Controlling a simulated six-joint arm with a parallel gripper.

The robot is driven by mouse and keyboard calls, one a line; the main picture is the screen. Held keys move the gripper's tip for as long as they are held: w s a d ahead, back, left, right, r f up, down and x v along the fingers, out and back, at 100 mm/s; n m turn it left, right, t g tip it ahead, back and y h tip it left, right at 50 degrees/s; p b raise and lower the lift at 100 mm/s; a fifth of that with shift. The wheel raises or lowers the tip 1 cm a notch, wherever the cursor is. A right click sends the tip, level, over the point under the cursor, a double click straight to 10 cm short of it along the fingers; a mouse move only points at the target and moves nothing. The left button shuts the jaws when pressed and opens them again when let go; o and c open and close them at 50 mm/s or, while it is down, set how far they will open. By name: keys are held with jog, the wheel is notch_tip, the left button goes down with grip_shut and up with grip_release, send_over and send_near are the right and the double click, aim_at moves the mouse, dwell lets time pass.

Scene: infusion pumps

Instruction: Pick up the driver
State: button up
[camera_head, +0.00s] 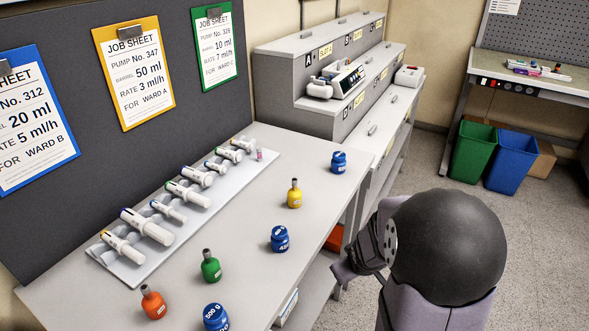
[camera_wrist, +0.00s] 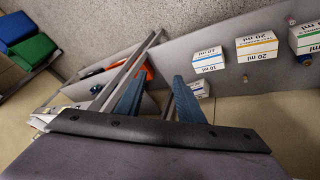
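A white device with a dark face (camera_head: 346,79) sits on the stepped grey cabinet in the head view, beside a slot label. It looks like a syringe driver, but it is too small to be sure. My gripper (camera_head: 346,272) is at the front edge of the bench, right of the blue weights and well away from that device. In the wrist view, my gripper's two blue fingers (camera_wrist: 158,88) stand apart with nothing held between them. The device cannot be made out in the wrist view.
The grey bench (camera_head: 120,300) carries a rack (camera_head: 218,195) of several syringes, plus orange, green, yellow and blue weights. Green (camera_head: 474,148) and blue bins (camera_head: 511,162) stand on the floor. A far workbench (camera_head: 560,78) holds small coloured items. Labelled boxes (camera_wrist: 257,46) show in the wrist view.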

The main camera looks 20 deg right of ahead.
aim_at(296, 186)
jog(key=w+d+r+t+p, duration=0.25)
jog(key=d+r+p, duration=0.3)
jog(key=r, duration=0.35)
jog(key=w+a+r+t+p, duration=0.1)
jog(key=w+a+r+p, duration=0.1)
jog(key=w+a+r, duration=0.1)
jog(key=w+a+r+m+t+p, duration=0.1)
jog(key=w+a+r+t+p, duration=0.1)
jog(key=w+a+r+p, duration=0.1)
jog(key=shift+w+a+r+p, duration=0.15)
jog(key=shift+w+a+r, duration=0.25)
jog(key=shift+w+r, duration=0.25)
jog(key=shift+w+a+r+p, duration=0.15)
jog(key=shift+w+a+r, duration=0.3)
jog(key=shift+r, duration=0.25)
jog(key=a+t, duration=0.1)
jog(key=a, duration=0.2)
jog(key=a+r+m+p, duration=0.1)
jog(key=a, duration=0.2)
jog(key=a+m+t+y+p, duration=0.1)
jog(key=a, duration=0.2)
jog(key=shift+s+a+r+t, duration=0.1)
jog(key=shift+s+r+t, duration=0.1)
jog(key=shift+t, duration=0.15)
jog(key=shift+p+x, duration=0.55)
jog(key=shift+x, duration=0.55)
jog(key=shift+f, duration=0.1)
jog(key=shift+w, duration=0.15)
